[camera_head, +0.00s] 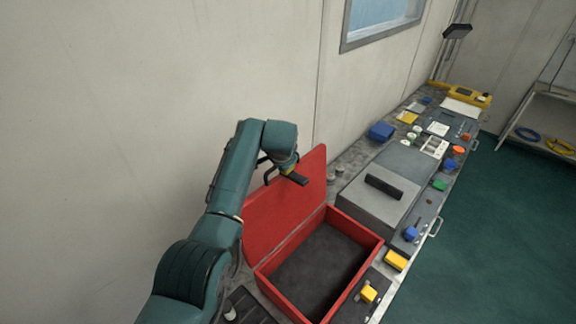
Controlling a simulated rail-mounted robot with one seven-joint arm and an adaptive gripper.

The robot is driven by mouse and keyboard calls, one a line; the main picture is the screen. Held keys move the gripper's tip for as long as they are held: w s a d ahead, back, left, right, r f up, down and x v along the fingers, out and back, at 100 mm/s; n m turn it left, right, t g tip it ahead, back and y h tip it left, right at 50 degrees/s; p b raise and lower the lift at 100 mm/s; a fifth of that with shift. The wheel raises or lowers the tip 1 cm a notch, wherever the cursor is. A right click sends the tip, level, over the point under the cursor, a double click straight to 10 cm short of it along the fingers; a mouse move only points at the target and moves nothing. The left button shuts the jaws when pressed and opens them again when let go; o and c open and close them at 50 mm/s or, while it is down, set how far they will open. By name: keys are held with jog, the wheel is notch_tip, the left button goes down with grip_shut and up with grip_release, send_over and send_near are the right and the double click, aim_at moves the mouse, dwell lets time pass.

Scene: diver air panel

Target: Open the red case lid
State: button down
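The red case (376,247) sits on the long bench, and its open interior shows a dark, empty floor. Its red lid (280,215) stands raised on the wall side, tilted back from the case. My gripper (298,180) is at the upper part of the lid, in front of its inner face or close to its top edge. I cannot tell whether it touches the lid. The fingers are small and dark, and whether they are apart or together cannot be made out.
A grey box with a black handle (384,187) stands just beyond the case. A yellow block (396,260) and a yellow knob (368,293) are by the case's right side. A blue box (381,131) and several small coloured items lie farther along. The wall is close on the left; green floor is clear at right.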

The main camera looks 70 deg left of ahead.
jog(key=shift+a, duration=0.1)
dwell(0.3)
jog(key=c, duration=1.1)
grip_release()
jog(key=shift+f, duration=0.25)
jog(key=shift+w+f, duration=0.1)
jog(key=v, duration=1.2)
jog(key=shift+s+a+r, duration=0.1)
jog(key=shift+s+r, duration=0.1)
jog(key=shift+r, duration=0.3)
